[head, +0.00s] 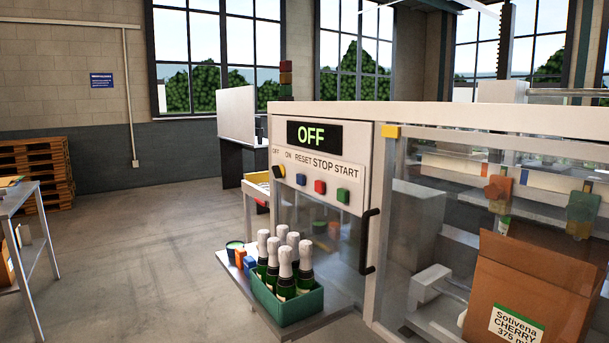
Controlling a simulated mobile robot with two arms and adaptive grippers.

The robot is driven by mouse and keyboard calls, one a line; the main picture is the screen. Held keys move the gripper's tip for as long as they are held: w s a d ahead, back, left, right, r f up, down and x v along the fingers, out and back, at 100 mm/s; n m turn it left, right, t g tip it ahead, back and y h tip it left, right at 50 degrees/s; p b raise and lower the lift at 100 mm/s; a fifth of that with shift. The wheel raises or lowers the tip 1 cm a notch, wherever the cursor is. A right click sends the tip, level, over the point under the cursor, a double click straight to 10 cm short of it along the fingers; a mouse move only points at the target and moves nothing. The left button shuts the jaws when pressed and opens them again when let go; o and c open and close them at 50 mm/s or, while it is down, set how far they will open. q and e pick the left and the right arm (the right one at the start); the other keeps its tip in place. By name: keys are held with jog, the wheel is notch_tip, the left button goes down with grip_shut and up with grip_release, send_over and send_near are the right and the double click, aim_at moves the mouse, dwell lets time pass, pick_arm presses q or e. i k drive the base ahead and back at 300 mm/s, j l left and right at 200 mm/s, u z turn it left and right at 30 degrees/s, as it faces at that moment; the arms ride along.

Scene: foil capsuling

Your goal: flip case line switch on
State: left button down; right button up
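The case line's control panel (318,180) is on the front of a white machine cabinet in the head view. Its display (314,135) reads OFF in green letters. Under the labels OFF and ON sits a dark rotary switch with a yellow part (279,171); which way it points is too small to tell. To its right are a blue button (301,179), a red button (320,187) and a green button (343,195), below the labels RESET, STOP and START. Neither of my grippers shows in this view.
A green crate of foil-topped bottles (290,308) stands on a shelf below the panel. A cabinet door handle (368,241) sticks out right of the panel. A brown carton (530,290) is at the lower right. A metal table (25,195) stands left; the floor between is clear.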

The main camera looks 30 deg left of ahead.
aim_at(279, 171)
jog(key=i+j, duration=0.15)
jog(key=j, duration=0.2)
jog(key=i+j, duration=0.15)
jog(key=j, duration=0.2)
jog(key=i+j+z, duration=0.1)
jog(key=j, duration=0.3)
jog(key=i+j, duration=0.15)
jog(key=j, duration=0.2)
jog(key=i+j, duration=0.15)
jog(key=j, duration=0.2)
jog(key=i+j+z, duration=0.1)
jog(key=j, duration=0.3)
jog(key=i+j, duration=0.15)
jog(key=j, duration=0.2)
jog(key=i+j, duration=0.1)
jog(key=j, duration=0.3)
jog(key=z, duration=0.05)
